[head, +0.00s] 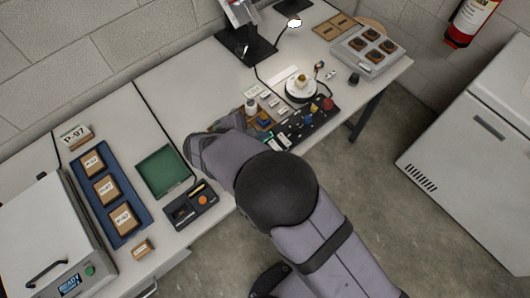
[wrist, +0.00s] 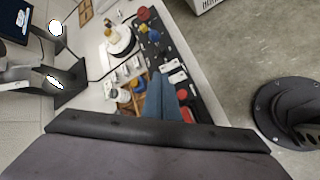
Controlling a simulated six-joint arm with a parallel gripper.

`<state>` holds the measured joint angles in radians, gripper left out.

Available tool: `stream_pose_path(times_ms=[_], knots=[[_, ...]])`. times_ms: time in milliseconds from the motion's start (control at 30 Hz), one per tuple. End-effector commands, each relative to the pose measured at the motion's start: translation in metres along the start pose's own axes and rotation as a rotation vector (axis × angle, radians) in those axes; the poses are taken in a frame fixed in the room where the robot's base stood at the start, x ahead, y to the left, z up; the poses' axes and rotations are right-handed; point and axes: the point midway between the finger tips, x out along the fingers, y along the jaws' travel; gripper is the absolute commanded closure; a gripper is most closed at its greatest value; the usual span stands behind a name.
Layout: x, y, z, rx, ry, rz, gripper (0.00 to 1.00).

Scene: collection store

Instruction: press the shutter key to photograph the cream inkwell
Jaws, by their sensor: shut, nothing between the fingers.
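A dark control panel (head: 318,121) with coloured knobs and keys lies in front of the stand. My gripper (wrist: 161,76) is shut and empty over the panel in the wrist view, its tips beside pale labels or keys (wrist: 174,70). I cannot tell which key is the shutter key or whether the tips touch it. In the head view my arm hides the gripper.
A wooden tray with small coloured items (wrist: 131,101) and white tags sits left of the panel. A grey case with dark pieces (head: 370,50) stands at the back right. A green tray (head: 163,170) and blue tray (head: 82,184) lie left of my arm.

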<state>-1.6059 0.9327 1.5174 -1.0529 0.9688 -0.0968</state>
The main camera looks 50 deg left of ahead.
Motion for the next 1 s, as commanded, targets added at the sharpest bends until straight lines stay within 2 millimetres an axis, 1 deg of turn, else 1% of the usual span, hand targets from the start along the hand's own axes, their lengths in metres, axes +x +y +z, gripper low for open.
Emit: stream_pose_path(times_ms=[167,367,800,1000], knots=[[0.004,-0.003,-0.002,0.001,0.000,-0.001,1.00],[0.014,-0.010,-0.009,0.000,-0.001,-0.001,1.00],[0.050,-0.036,-0.036,0.000,0.000,-0.002,1.00],[0.060,-0.043,-0.043,0.001,0.000,-0.001,1.00]])
